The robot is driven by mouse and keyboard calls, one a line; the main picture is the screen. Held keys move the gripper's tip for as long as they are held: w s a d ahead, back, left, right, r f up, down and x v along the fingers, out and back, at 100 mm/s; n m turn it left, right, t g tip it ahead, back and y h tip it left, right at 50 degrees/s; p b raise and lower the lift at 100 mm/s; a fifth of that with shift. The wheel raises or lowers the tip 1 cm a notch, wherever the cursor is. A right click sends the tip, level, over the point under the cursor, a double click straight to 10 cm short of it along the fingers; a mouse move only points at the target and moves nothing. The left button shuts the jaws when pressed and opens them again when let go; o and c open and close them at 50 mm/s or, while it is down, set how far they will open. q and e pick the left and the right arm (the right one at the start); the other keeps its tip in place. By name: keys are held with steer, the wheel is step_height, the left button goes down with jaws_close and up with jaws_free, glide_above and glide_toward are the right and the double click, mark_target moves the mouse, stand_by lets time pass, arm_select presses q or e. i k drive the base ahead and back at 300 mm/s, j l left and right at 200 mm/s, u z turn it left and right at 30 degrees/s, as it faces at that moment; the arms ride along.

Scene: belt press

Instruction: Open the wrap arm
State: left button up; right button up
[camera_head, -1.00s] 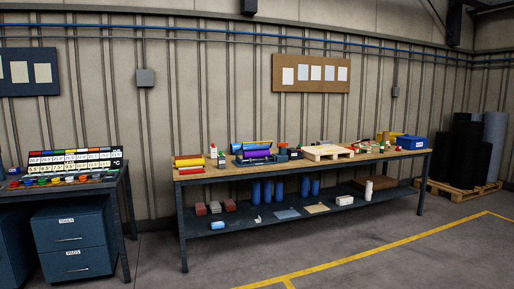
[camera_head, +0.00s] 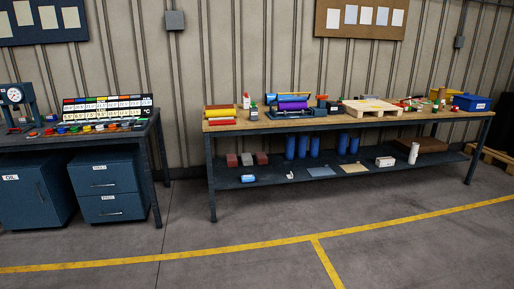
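A small machine with a purple roller (camera_head: 292,106) stands on the long workbench (camera_head: 240,124), a little left of its middle. A blue-topped part lies behind the roller. I cannot tell which part is the wrap arm at this distance, nor how it stands. Neither of my grippers shows in the view.
Rolls (camera_head: 221,113) lie left of the machine and a wooden pallet (camera_head: 372,107) right of it. A blue bin (camera_head: 471,102) stands at the far right. A second table (camera_head: 152,124) with drawer cabinets (camera_head: 106,190) is at left. The floor (camera_head: 200,245) in front is clear.

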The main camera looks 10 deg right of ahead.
mark_target(291, 99)
steer(key=i+l+z, duration=0.4)
steer(key=i, duration=0.35)
steer(key=i+z, duration=0.4)
steer(key=i, duration=0.3)
